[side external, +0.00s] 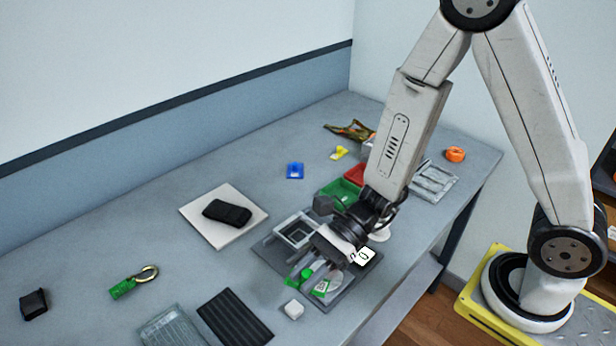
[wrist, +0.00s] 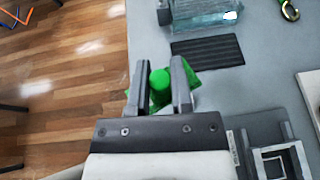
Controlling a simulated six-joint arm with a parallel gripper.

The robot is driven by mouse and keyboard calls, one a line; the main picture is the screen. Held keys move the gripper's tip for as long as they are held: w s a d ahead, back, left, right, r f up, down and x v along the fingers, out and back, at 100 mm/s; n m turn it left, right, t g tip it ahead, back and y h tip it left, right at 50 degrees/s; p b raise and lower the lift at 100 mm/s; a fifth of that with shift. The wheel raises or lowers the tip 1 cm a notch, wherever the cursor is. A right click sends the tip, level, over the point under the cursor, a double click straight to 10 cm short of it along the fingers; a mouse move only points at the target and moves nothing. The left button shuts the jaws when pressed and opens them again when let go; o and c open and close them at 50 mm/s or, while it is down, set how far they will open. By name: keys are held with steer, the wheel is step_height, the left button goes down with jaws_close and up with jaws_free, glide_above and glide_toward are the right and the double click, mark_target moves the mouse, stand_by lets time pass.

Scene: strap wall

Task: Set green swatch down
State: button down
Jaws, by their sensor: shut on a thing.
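The green swatch (side external: 321,288) is a bright green piece with a rounded green knob; it also shows in the wrist view (wrist: 200,82). My gripper (side external: 310,280) is shut on the swatch, with the knob between its two fingers in the wrist view (wrist: 162,82). The fingers hide part of the swatch. It is over the front part of a dark grey board (side external: 345,290) in the side view. I cannot tell whether its underside touches anything.
A square grey frame (side external: 297,232) is on the board. A black ridged pad (side external: 234,316) and a green-tagged ring (side external: 122,288) lie left. Red (side external: 356,173) and green (side external: 340,193) trays stand behind. The left table has free room.

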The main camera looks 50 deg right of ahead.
steer(key=shift+a, duration=0.1)
steer(key=w+a+f, duration=0.4)
steer(key=w, duration=0.4)
glide_above(241, 303)
steer(key=shift+s+d+f, duration=0.1)
steer(key=shift+f, duration=1.25)
steer(key=shift+s+d+f, duration=0.1)
steer(key=shift+f, duration=1.2)
steer(key=shift+a, duration=0.1)
steer(key=shift+w+a+f, duration=0.1)
steer(key=shift+w+f, duration=0.15)
steer(key=shift+f, duration=1.6)
steer(key=shift+f, duration=0.1)
steer(key=c, duration=0.5)
jaws_free()
